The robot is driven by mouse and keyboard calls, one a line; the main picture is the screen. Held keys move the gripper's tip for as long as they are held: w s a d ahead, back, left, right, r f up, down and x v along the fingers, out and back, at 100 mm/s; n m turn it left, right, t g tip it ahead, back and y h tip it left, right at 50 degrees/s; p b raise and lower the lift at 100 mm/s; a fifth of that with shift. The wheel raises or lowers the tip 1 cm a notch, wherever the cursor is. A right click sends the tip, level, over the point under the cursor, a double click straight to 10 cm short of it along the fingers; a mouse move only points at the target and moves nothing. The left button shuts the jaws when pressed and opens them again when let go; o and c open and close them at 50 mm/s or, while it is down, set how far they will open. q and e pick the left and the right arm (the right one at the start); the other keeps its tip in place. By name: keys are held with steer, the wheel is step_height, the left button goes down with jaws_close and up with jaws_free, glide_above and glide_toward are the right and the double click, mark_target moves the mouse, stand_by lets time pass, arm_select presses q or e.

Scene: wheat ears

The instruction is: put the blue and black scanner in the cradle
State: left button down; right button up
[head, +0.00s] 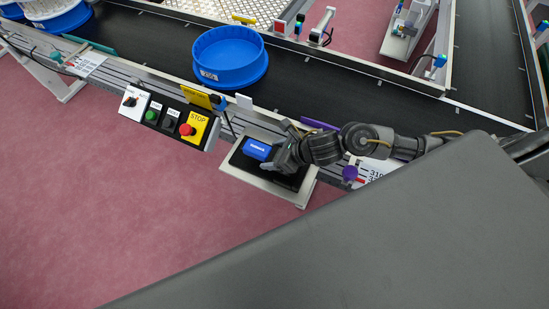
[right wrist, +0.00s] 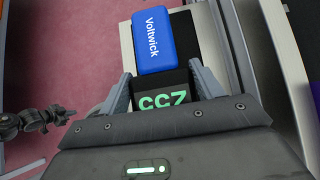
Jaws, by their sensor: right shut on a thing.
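The scanner (head: 257,149) has a blue head and a black part. In the right wrist view its blue head (right wrist: 153,40) reads "Voltwick", and green letters show on the black part. My right gripper (head: 271,160) is shut on the black part, one finger on each side in the right wrist view (right wrist: 167,84). The scanner is over a black-topped pale stand (head: 247,178), which looks like the cradle. I cannot tell whether it touches it; gripper and scanner hide part of the black top. A dark jointed part at the right wrist view's left edge may be my left gripper (right wrist: 64,115); its jaws are unclear.
A control panel with a red stop button (head: 186,129) is left of the stand. A dark conveyor (head: 300,88) with a blue round tub (head: 230,75) runs behind. A purple knob (head: 350,172) and a printed label are to the right. Pink floor lies in front.

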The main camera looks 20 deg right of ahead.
mark_target(274, 158)
arm_select(q)
steer(key=shift+a, duration=0.15)
arm_select(e)
steer(key=shift+w+d+f, duration=0.15)
steer(key=shift+w+f, duration=0.15)
steer(key=shift+f, duration=0.05)
step_height(274, 158, down, 3)
steer(key=shift+w+d+f, duration=0.1)
steer(key=shift+w, duration=0.05)
arm_select(q)
steer(key=shift+a+f, duration=0.15)
steer(key=shift+a, duration=0.25)
arm_select(e)
steer(key=shift+f, duration=0.1)
arm_select(q)
steer(key=shift+f+b, duration=0.15)
steer(key=shift+b, duration=0.2)
arm_select(e)
steer(key=shift+f, duration=0.15)
steer(key=o, duration=1.2)
steer(key=shift+c, duration=0.2)
arm_select(q)
steer(key=shift+d, duration=0.1)
